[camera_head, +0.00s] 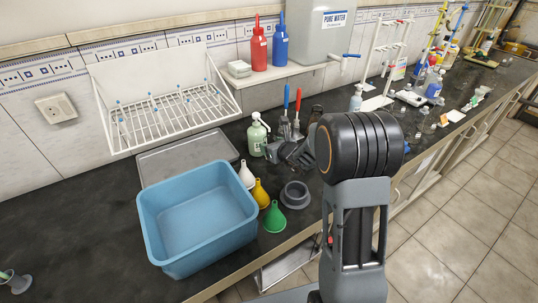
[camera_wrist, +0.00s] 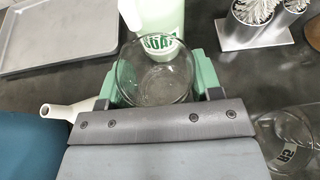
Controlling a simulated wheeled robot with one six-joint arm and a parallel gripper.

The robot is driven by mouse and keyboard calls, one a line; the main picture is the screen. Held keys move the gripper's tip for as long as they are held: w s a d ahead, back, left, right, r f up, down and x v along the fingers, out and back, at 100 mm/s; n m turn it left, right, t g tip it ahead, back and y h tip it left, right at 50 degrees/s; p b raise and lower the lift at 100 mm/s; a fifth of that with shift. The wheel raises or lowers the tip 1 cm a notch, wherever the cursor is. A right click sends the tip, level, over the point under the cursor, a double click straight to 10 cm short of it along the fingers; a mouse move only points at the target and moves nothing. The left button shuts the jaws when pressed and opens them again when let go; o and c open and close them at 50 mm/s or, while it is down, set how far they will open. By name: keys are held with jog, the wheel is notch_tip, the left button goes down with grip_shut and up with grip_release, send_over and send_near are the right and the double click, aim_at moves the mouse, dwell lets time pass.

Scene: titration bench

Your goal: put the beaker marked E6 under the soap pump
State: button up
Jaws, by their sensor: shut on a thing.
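The soap pump is a pale green bottle with a white top (camera_head: 258,135), standing near the back of the bench. In the wrist view the soap pump (camera_wrist: 172,14) is just beyond a clear glass beaker (camera_wrist: 155,88), with its SOAP label close to the beaker's far rim. My gripper (camera_wrist: 160,82) is shut on this beaker, one green finger on each side. The beaker looks upright and empty; I cannot read a mark on it. In the head view my gripper (camera_head: 285,153) is right beside the soap pump, and the beaker is hidden.
Another glass beaker (camera_wrist: 290,142) with a partly readable mark stands at right in the wrist view. A blue basin (camera_head: 200,215) and white, yellow and green funnels (camera_head: 273,217) lie at left and front. Brushes in metal holders (camera_head: 290,125) stand behind. A grey tray (camera_head: 187,157) lies left.

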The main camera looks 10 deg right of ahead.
jog(key=shift+w+a+f, duration=0.25)
jog(key=shift+w+f, duration=0.25)
jog(key=shift+f, duration=0.15)
jog(key=f, duration=0.2)
jog(key=shift+w+a+f, duration=0.1)
jog(key=shift+w+f, duration=0.1)
jog(key=shift+f, duration=0.55)
jog(key=shift+f, duration=0.2)
jog(key=o, duration=1)
jog(key=shift+c, duration=0.2)
jog(key=shift+r, duration=0.15)
jog(key=shift+s+r+p, duration=0.1)
jog(key=shift+r+p, duration=0.1)
jog(key=shift+p, duration=0.15)
jog(key=v, duration=1.2)
jog(key=shift+f+b, duration=0.15)
jog(key=shift+b, duration=0.3)
